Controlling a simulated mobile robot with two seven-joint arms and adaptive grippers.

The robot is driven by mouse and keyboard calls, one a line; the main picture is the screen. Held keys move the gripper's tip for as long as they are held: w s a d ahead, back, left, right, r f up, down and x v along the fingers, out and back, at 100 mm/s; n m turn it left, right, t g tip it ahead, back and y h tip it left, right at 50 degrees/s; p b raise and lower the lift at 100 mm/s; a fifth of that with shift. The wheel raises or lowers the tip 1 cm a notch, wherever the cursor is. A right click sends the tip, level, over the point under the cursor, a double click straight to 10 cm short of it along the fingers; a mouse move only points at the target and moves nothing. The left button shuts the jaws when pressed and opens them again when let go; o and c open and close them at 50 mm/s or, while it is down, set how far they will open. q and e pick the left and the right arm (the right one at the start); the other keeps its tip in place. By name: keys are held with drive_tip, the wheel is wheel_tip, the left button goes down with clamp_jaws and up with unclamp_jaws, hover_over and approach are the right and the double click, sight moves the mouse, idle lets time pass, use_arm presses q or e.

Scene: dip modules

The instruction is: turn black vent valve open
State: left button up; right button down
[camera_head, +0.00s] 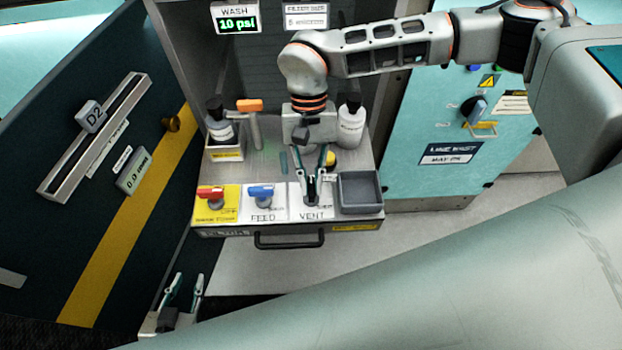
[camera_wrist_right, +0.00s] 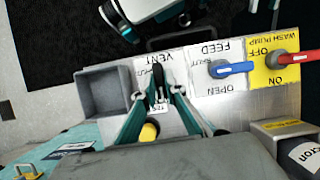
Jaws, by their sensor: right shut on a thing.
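The black vent valve (camera_wrist_right: 158,76) is on the white VENT panel, between the grey tray and the FEED panel. Its handle runs toward the front edge of the bench in the right wrist view. My right gripper (camera_wrist_right: 160,92) has its fingers on both sides of the handle and is shut on it. In the head view the right gripper (camera_head: 311,190) comes down over the VENT panel and hides most of the valve. My left gripper (camera_head: 184,282) is low at the left, open and empty, away from the bench.
The blue FEED valve (camera_head: 262,194) and red WASH PUMP valve (camera_head: 212,194) sit left of the vent. A grey tray (camera_head: 360,206) stands right of it. Bottles (camera_head: 350,126) stand behind. A drawer handle (camera_head: 289,242) juts from the bench front.

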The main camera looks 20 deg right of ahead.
drive_tip(key=c, duration=2.1)
unclamp_jaws()
drive_tip(key=shift+r, duration=0.15)
drive_tip(key=shift+w+r, duration=0.25)
drive_tip(key=shift+r, duration=0.1)
use_arm(q)
drive_tip(key=shift+s+f, duration=0.15)
drive_tip(key=shift+s, duration=0.05)
use_arm(e)
drive_tip(key=v, duration=1.1)
drive_tip(key=shift+s, duration=0.1)
